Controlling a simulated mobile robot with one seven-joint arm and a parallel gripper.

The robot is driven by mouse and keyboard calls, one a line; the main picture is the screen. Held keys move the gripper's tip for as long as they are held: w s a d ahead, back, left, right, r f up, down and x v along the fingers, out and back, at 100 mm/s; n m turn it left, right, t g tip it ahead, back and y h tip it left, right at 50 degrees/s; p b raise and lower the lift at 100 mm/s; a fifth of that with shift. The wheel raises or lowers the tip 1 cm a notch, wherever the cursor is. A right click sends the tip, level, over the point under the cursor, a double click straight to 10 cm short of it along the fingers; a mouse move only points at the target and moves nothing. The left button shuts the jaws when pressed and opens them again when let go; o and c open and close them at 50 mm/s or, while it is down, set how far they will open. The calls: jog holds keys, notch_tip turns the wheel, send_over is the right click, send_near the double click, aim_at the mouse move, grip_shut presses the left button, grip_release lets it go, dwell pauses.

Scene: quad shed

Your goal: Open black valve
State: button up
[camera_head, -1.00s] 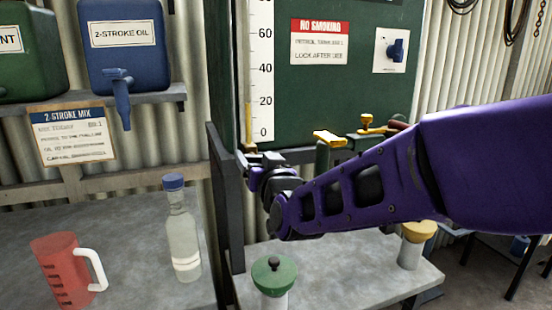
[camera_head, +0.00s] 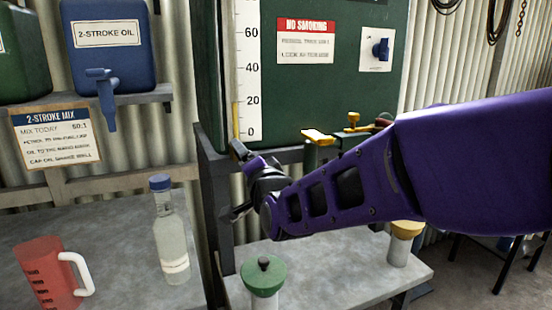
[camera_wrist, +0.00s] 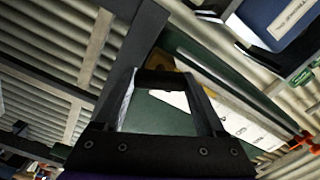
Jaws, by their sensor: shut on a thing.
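My gripper (camera_wrist: 160,84) is shut in the wrist view, with a dark bar-like piece (camera_wrist: 160,75) between its fingertips. This is likely the black valve's handle, but its body and angle are hard to make out. In the head view my gripper (camera_head: 240,180) is left of my purple arm, in front of the lower left corner of the big green tank (camera_head: 290,95). There its fingertips are small and dark against the dark frame, and I cannot tell the valve apart from them.
A yellow-handled valve (camera_head: 318,136) and a yellow knob (camera_head: 353,118) sit under the tank. A green-topped container (camera_head: 263,275), a yellow-topped one (camera_head: 404,240), a bottle (camera_head: 170,235) and a red jug (camera_head: 45,275) stand on the benches. A dark upright post (camera_head: 207,205) is close to my gripper.

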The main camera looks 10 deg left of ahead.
jog(key=m, duration=0.5)
jog(key=shift+m, duration=0.3)
dwell(0.4)
jog(key=o, duration=1.3)
jog(key=shift+f, duration=0.1)
